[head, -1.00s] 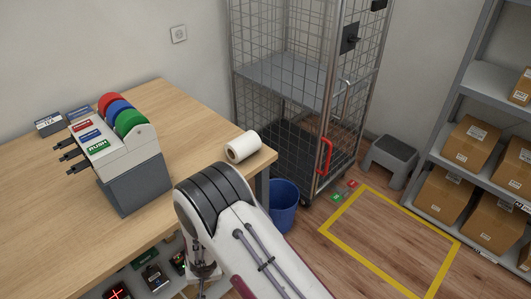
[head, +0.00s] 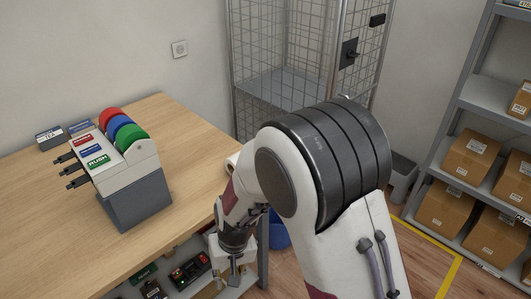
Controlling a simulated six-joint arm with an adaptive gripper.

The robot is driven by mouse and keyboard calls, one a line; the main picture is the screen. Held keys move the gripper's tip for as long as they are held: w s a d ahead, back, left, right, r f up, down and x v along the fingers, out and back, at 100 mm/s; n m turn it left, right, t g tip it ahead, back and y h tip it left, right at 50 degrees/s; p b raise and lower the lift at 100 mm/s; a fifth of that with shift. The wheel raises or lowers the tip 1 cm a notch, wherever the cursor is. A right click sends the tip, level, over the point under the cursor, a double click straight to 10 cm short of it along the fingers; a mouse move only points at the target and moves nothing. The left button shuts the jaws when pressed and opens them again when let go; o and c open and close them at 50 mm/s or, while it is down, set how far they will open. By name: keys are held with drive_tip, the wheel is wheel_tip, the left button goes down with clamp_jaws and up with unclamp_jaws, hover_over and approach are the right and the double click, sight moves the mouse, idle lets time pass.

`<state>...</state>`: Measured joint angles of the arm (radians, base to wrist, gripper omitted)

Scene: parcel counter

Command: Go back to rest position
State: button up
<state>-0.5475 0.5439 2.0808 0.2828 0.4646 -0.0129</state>
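My gripper (head: 236,278) shows low in the head view, in front of the table's right end and below its top. It hangs pointing down, small and partly cut up by shadow, so I cannot tell whether its fingers are open or shut. My arm fills the middle and lower right of the view and hides much of the cage and floor.
The wooden table (head: 50,230) holds a label dispenser (head: 135,185) with red, blue and green rolls. A white roll (head: 233,160) sits at its right edge, mostly hidden. A wire cage (head: 275,60), blue bucket (head: 281,236), grey stool (head: 402,172) and box shelf (head: 455,110) stand beyond.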

drive_tip(key=s+d+r+m+t, duration=0.1)
drive_tip(key=s+d+r+t, duration=0.1)
drive_tip(key=s+d+r, duration=0.3)
drive_tip(key=s+d+r+m+t+h, duration=0.1)
drive_tip(key=s+d+r, duration=0.3)
drive_tip(key=d+r, duration=0.8)
drive_tip(key=s+d+r+m+t, duration=0.1)
drive_tip(key=s+d+r+t, duration=0.1)
drive_tip(key=s+d+r, duration=0.3)
drive_tip(key=d+r, duration=0.4)
drive_tip(key=r, duration=0.1)
drive_tip(key=shift+s+d+r+m+t+h, duration=0.25)
drive_tip(key=shift+s+r+m+t+h, duration=0.05)
drive_tip(key=shift+s+r, duration=0.1)
idle(2.4)
